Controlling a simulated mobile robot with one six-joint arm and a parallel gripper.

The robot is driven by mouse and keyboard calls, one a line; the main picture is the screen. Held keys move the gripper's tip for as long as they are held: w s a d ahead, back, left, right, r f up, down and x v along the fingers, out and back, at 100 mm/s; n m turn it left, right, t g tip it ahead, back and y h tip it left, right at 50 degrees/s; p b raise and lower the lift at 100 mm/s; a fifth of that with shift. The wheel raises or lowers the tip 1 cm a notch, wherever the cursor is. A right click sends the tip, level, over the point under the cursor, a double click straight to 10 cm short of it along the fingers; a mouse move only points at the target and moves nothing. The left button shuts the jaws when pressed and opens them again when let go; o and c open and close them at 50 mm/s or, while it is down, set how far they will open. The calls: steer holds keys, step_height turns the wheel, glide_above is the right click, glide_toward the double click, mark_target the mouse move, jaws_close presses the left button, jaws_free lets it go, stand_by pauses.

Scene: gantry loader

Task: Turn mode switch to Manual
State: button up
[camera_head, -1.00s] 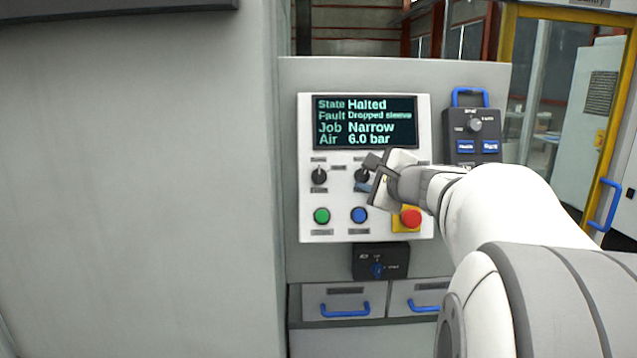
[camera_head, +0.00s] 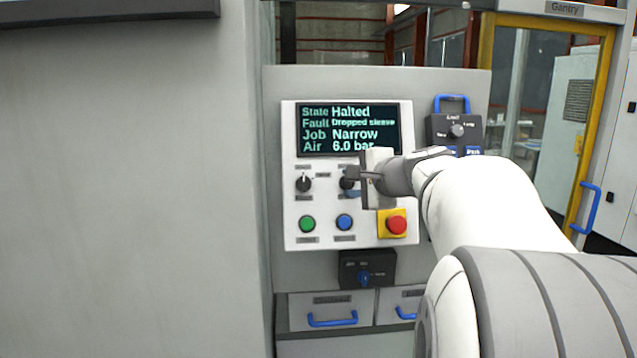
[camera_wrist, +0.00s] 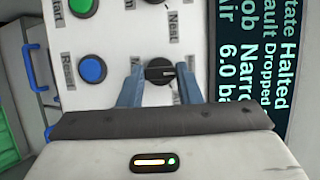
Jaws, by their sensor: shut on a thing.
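The white control panel (camera_head: 292,140) faces me with two black rotary switches side by side below its screen (camera_head: 349,129). The left switch (camera_head: 303,184) is free, its pointer roughly upright. My gripper (camera_head: 351,180) is at the right switch (camera_head: 345,184), which it partly hides. In the wrist view, my two fingers (camera_wrist: 159,88) are on either side of the right switch (camera_wrist: 158,72) and shut on it. Its white mark lies along the panel's vertical.
A green button (camera_head: 307,224), a blue button (camera_head: 344,222) and a red emergency button (camera_head: 397,225) on yellow sit below the switches. A black selector box (camera_head: 367,268) is under the panel, and a black pendant (camera_head: 454,132) hangs right. A grey wall (camera_head: 130,190) fills the left.

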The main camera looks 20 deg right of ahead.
steer(key=o, duration=1)
steer(key=b+v, duration=0.1)
steer(key=v, duration=0.6)
steer(key=shift+s+r, duration=0.15)
steer(key=shift+s, duration=0.25)
